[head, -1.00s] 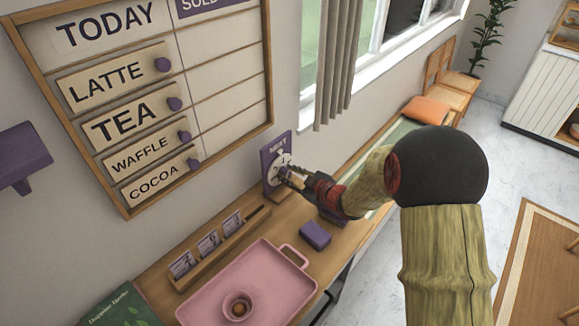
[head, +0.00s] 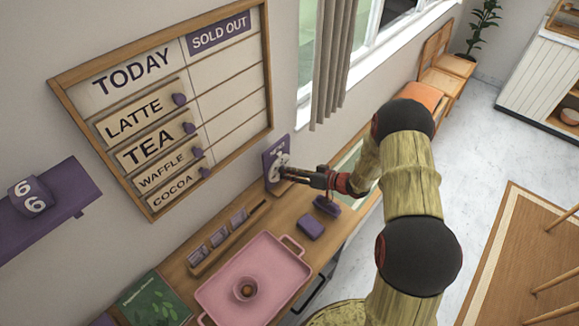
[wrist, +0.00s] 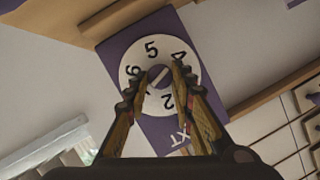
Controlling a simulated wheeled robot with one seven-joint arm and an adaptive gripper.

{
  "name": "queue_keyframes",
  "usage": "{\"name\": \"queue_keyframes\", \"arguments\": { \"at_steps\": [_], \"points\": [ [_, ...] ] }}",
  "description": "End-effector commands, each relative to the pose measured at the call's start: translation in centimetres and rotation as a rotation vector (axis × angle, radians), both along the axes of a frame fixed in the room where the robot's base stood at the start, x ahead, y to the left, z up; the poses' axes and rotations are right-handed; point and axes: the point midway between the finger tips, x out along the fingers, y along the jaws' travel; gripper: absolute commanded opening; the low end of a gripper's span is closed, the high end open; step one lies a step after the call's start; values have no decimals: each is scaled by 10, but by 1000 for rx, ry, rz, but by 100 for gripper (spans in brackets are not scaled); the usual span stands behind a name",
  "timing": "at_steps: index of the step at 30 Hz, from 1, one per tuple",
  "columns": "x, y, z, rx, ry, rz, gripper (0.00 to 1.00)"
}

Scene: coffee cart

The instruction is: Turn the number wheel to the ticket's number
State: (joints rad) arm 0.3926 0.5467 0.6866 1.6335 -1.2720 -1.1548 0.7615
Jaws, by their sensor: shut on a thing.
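The number wheel (head: 280,162) is a white disc on a purple plate standing against the wall at the back of the counter. In the wrist view the number wheel (wrist: 151,49) shows black figures, with 5 at the picture's top, 6 to its left, 4 to its right and 2 below; the fingers hide others. My gripper (head: 290,173) is at the wheel, its fingertips on either side of the small centre knob (wrist: 157,77) and shut on it. A purple piece with two white 6s, possibly the ticket (head: 32,196), sits on a purple wall shelf at left.
A pink tray (head: 225,293) with a small cup stands on the counter. A wooden card rack (head: 195,268), a purple block (head: 311,227) and a green book (head: 150,300) are nearby. The menu board (head: 232,105) hangs above; a curtain (head: 333,65) hangs at right.

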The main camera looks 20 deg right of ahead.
Motion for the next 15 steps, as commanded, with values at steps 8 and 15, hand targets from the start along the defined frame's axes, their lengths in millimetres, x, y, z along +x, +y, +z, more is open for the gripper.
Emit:
{"name": "queue_keyframes", "arguments": {
  "at_steps": [8, 15],
  "points": [
    [1, -3, -2, 219, 148, 0, 0],
    [2, -3, -5, 401, 270, -1, 0]
  ]
}}
